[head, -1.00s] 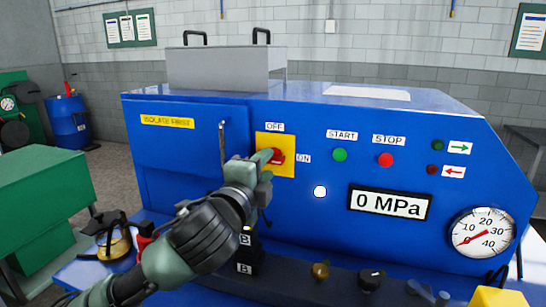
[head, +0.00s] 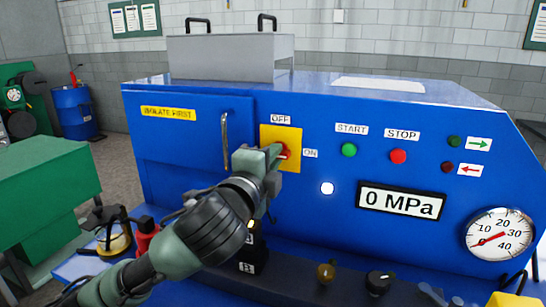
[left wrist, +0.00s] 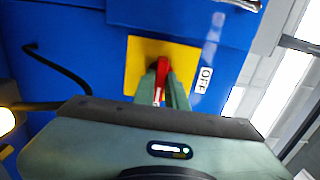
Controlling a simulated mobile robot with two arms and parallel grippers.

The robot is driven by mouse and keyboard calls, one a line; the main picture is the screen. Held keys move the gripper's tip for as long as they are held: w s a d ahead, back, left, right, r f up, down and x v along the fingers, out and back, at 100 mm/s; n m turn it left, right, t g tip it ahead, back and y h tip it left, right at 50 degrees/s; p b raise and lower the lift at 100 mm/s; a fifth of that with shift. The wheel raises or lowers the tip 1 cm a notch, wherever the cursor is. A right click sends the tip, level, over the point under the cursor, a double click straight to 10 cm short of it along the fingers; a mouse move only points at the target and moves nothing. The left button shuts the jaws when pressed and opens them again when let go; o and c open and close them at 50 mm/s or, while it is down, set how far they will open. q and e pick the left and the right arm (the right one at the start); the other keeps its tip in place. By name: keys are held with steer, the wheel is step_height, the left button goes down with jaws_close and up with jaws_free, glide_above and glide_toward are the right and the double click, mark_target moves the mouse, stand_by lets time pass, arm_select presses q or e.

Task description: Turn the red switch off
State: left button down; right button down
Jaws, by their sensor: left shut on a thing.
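The red switch (head: 286,150) sits on a yellow plate (head: 294,135) on the front of the blue machine. An OFF label (head: 281,118) is above the plate and an ON label (head: 311,153) is to its right. My left gripper (head: 276,153) is at the switch and covers much of it. In the left wrist view, the red switch handle (left wrist: 162,72) lies between the fingers of my left gripper (left wrist: 165,88), which is shut on it. The exact angle of the handle is hard to tell. My right gripper is not in view.
To the right are a green START button (head: 348,150), a red STOP button (head: 398,156), a display reading 0 MPa (head: 401,201) and a round gauge (head: 499,236). A vertical bar handle (head: 225,140) stands left of the plate. Knobs line the lower ledge (head: 300,268).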

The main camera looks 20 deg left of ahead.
arm_select(q)
steer(key=shift+r+n+p, duration=0.15)
steer(key=shift+n+p, duration=3.25)
steer(key=shift+n, duration=5.6)
steer(key=c, duration=1.4)
jaws_free()
steer(key=shift+c, duration=0.2)
steer(key=shift+w, duration=0.15)
